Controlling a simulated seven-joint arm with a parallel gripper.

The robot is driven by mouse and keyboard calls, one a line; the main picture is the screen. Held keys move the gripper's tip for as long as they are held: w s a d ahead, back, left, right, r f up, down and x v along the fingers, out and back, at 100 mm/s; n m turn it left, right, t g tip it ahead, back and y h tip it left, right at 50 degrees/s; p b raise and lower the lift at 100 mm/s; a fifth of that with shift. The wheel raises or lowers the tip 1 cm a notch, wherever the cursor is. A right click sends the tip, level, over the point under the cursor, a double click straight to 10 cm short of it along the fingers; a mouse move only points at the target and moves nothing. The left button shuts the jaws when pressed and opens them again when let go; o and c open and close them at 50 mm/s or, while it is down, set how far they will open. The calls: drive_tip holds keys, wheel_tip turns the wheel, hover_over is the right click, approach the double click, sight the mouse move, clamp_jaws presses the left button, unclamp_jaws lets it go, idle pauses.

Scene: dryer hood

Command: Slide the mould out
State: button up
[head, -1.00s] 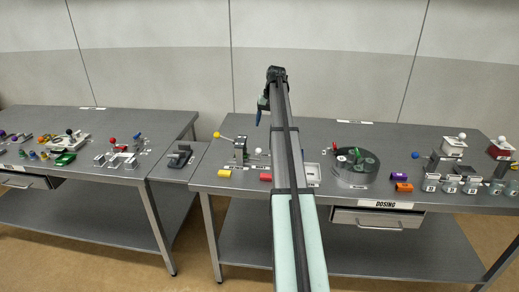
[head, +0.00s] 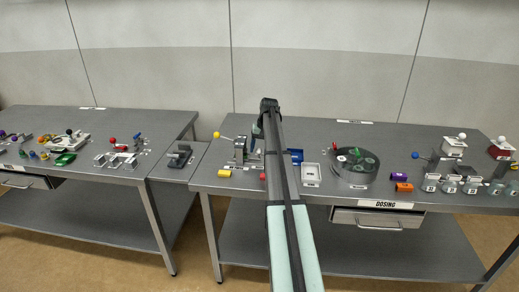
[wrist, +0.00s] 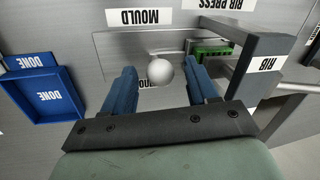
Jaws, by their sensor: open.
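In the wrist view a white ball knob (wrist: 160,72) sits between the two blue fingertips of my gripper (wrist: 161,85), which is open, with a gap at each side of the ball. A thin metal rod and plate lie behind the knob, beside a "MOULD" label (wrist: 139,17). A green ribbed piece (wrist: 211,50), possibly the mould, sits at the foot of the grey rib press (wrist: 250,50), right of the knob. In the head view the press (head: 240,149) stands left of my arm; the knob is hidden behind my arm.
A blue "DONE" tray (wrist: 52,94) lies left of my gripper in the wrist view. In the head view a yellow-knobbed lever (head: 217,135) sticks out left of the press.

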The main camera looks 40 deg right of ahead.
drive_tip(key=shift+f, duration=0.15)
clamp_jaws()
idle(0.5)
